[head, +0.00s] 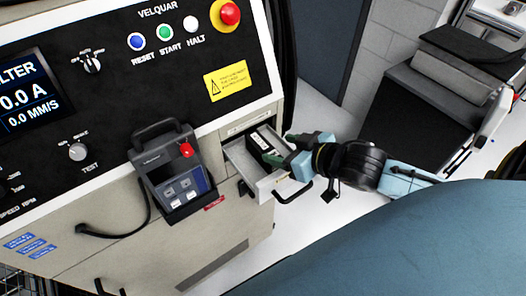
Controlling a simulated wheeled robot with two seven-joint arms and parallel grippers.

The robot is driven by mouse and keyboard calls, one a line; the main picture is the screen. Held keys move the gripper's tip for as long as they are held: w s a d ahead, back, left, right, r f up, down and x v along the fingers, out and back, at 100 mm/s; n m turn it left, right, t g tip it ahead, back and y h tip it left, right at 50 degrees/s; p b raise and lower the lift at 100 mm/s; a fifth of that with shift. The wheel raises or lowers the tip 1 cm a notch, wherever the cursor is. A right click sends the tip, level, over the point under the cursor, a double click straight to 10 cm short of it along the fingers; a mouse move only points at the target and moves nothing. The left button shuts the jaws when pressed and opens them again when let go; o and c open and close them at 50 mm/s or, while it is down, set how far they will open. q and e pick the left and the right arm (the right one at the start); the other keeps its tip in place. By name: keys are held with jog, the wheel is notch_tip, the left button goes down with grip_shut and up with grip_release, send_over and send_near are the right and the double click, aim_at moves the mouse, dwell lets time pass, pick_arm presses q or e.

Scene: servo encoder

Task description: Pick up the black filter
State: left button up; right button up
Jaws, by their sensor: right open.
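My right gripper (286,149) reaches in from the right and is open, its green-tipped fingers over the right part of an open drawer (238,158) in the machine's front. A small dark piece (272,159), perhaps the black filter, shows in the drawer right by the fingers. The fingers partly cover it, and I cannot tell whether they touch it. A pale block with dark marks (259,139) lies in the drawer just behind it. My left gripper is out of view.
The drawer has a black handle (295,193) at its front. A grey handheld unit (172,172) with a red knob hangs on the panel left of the drawer. Buttons and a red stop knob (229,13) sit above. Clear pale floor lies below the drawer.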

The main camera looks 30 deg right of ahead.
aim_at(263, 146)
jog(key=shift+f+x, duration=0.15)
jog(key=shift+x, duration=1.3)
jog(key=shift+f+x, duration=0.15)
jog(key=shift+x, duration=1.35)
jog(key=shift+s+d, duration=0.1)
jog(key=shift+s, duration=0.1)
jog(key=c, duration=1.2)
